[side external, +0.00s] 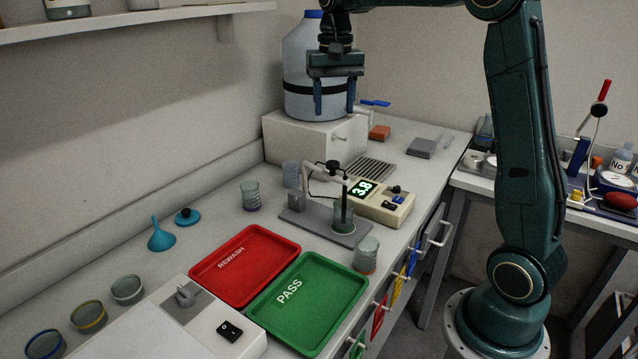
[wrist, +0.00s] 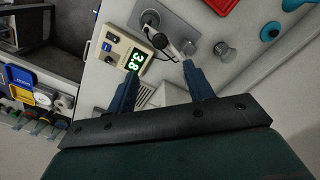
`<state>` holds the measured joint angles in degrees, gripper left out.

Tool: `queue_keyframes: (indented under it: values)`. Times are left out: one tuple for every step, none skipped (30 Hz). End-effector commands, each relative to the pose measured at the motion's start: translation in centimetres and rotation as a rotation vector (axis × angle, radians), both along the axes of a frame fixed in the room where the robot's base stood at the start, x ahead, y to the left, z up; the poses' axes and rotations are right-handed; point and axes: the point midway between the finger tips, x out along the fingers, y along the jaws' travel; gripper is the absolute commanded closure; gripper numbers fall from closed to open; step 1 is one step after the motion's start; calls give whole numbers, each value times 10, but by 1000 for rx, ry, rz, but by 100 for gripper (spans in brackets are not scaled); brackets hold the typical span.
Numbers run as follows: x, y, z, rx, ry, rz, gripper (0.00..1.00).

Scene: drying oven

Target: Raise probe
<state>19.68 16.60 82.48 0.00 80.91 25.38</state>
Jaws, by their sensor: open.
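The probe (side external: 344,200) hangs upright from a jointed white holder arm (side external: 318,173) with a black knob on top. Its lower end is inside a greenish glass beaker (side external: 343,217) on the stand's grey base plate (side external: 302,222). A meter (side external: 380,203) beside it shows 3.8; it also shows in the wrist view (wrist: 123,52). My gripper (side external: 334,112) is open and empty, fingers down, high in front of the carboy, behind and above the probe stand. In the wrist view my fingers (wrist: 160,88) are apart, with the probe stand (wrist: 165,30) beyond them.
A red REWASH tray (side external: 238,282) and a green PASS tray (side external: 318,325) lie in front of the stand. Glass beakers stand left (side external: 250,196) and right (side external: 366,255) of it. A large carboy (side external: 300,70) sits on a white box (side external: 290,140) behind.

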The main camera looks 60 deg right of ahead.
Motion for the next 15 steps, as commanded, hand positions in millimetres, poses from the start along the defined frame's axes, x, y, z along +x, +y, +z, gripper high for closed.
queue_keyframes:
  values:
    - [0, 0, -4, 0, 1, 1, 48]
    - [0, 0, -6, 1, 2, 1, 48]
    - [0, 0, -9, 1, 2, 1, 48]
    - [0, 0, -12, 1, 2, 1, 48]
    - [0, 0, -15, 1, 2, 1, 48]
    - [-1, 0, -20, 1, 3, 1, 48]
    - [-1, 0, -24, 1, 3, 1, 48]
    - [-1, 0, -28, 1, 3, 1, 48]
    - [-1, 0, -34, 1, 4, 1, 48]
    - [-1, 0, -38, 1, 4, 1, 48]
    - [-1, 0, -43, 1, 4, 1, 48]
    - [-1, 1, -49, 1, 4, 1, 48]
    - [-1, 1, -54, 1, 4, 1, 48]
    - [-1, 0, -58, 1, 4, 1, 48]
    - [-1, 0, -65, 1, 4, 1, 48]
